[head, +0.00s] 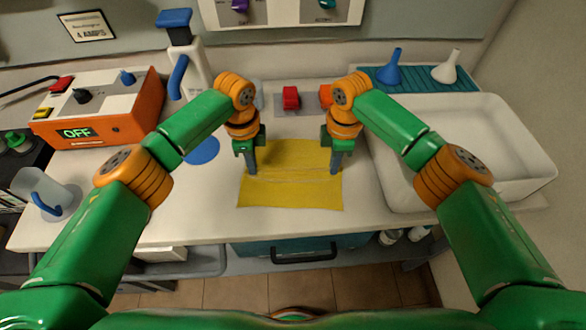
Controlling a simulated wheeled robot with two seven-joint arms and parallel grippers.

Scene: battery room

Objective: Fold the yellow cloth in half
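The yellow cloth (290,195) lies on the white worktop in front of me, with a faint line or ridge running across its middle from side to side. My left gripper (251,170) points down at the cloth's left side, and my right gripper (336,170) points down at its right side. Both fingertips appear at or just above the cloth near that line. The fingers overlap from this angle, so I cannot see a gap between them or whether cloth is pinched.
An orange charger box (100,115) reading OFF stands at the left, with a clear jug (42,190) before it. A blue disc (201,150) lies left of the cloth. A white sink (490,150) is at the right. Worktop (190,205) is clear left of the cloth.

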